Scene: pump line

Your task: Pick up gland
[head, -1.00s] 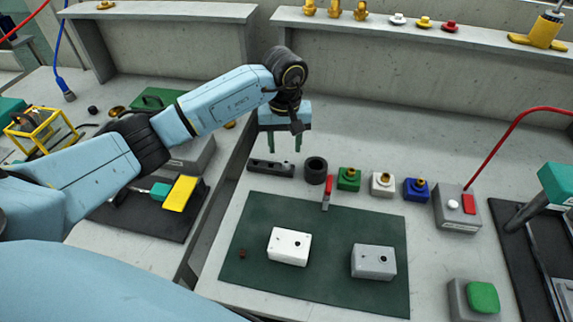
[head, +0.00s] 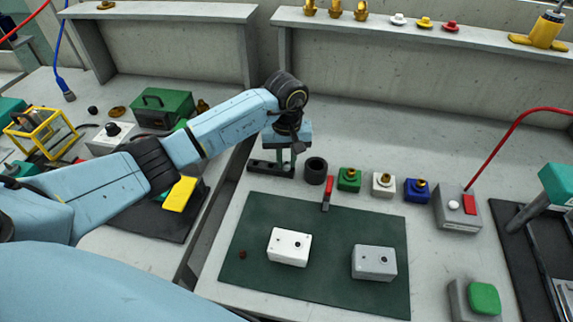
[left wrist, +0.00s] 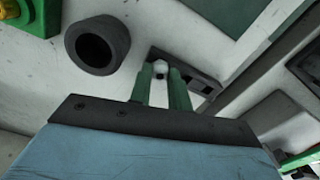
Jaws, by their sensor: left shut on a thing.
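The gland (left wrist: 160,67) shows in the left wrist view as a small pale piece between the fingertips. My left gripper (head: 286,166) is shut on it, at the dark holder block (head: 257,167). The holder also shows in the left wrist view (left wrist: 205,85), right behind the green fingers. In the head view the gland is hidden by the fingers and wrist. I cannot tell whether it is clear of the holder. My right gripper is not in view.
A black ring-shaped cup (head: 316,171) stands close to the right of the holder. Green (head: 348,180), white (head: 382,184) and blue (head: 416,190) blocks follow. A white box (head: 289,247) and grey box (head: 374,262) sit on the green mat (head: 330,290).

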